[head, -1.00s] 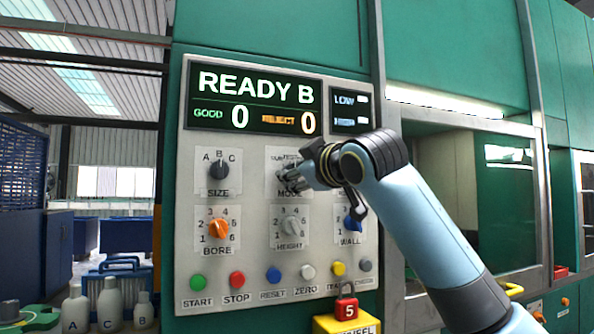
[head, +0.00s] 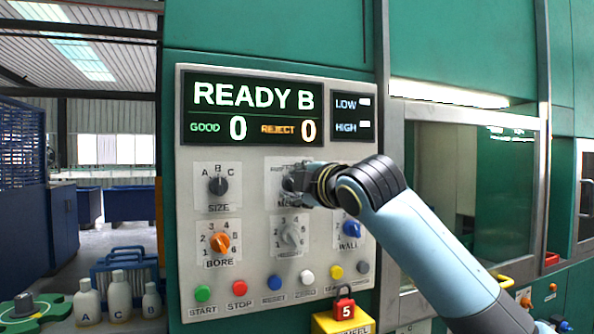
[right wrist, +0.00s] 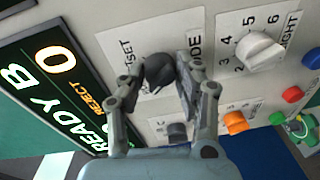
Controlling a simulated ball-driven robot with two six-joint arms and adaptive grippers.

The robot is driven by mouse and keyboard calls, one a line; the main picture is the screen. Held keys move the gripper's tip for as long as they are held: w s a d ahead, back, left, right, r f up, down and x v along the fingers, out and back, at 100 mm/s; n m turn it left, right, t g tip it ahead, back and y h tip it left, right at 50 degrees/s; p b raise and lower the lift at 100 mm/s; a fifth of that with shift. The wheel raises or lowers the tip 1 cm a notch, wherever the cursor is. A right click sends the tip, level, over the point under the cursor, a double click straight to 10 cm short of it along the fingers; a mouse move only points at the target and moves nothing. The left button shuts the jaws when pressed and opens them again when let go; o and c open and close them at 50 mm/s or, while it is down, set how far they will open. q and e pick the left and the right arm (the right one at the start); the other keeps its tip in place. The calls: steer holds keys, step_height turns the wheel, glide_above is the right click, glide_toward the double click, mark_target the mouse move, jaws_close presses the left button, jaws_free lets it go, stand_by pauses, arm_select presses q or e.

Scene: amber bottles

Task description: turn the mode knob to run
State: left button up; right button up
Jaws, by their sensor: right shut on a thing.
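The mode knob (head: 289,184) is dark and sits in the upper middle of the control panel (head: 262,170). My right gripper (head: 300,186) is at it and covers much of its label in the head view. In the right wrist view, the dark knob (right wrist: 158,71) lies between the two fingertips of my right gripper (right wrist: 161,76), which is shut on it. The word MODE is partly covered by a finger, and the letters SET show at the other side. The knob's exact pointing direction is hard to tell. My left gripper is not in view.
The display (head: 250,112) reads READY B, GOOD 0, REJECT 0. The grey size knob (head: 218,186), orange bore knob (head: 220,242), white height knob (head: 290,236) and blue wall knob (head: 351,230) are close by. Several push buttons and a red padlock (head: 345,308) are below.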

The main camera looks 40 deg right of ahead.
steer(key=shift+n+p, duration=0.35)
steer(key=shift+n, duration=0.05)
steer(key=o, duration=1.1)
steer(key=shift+o, duration=0.2)
steer(key=s+a, duration=0.1)
steer(key=s, duration=0.6)
steer(key=shift+s+a+r, duration=0.15)
steer(key=shift+a+r, duration=0.05)
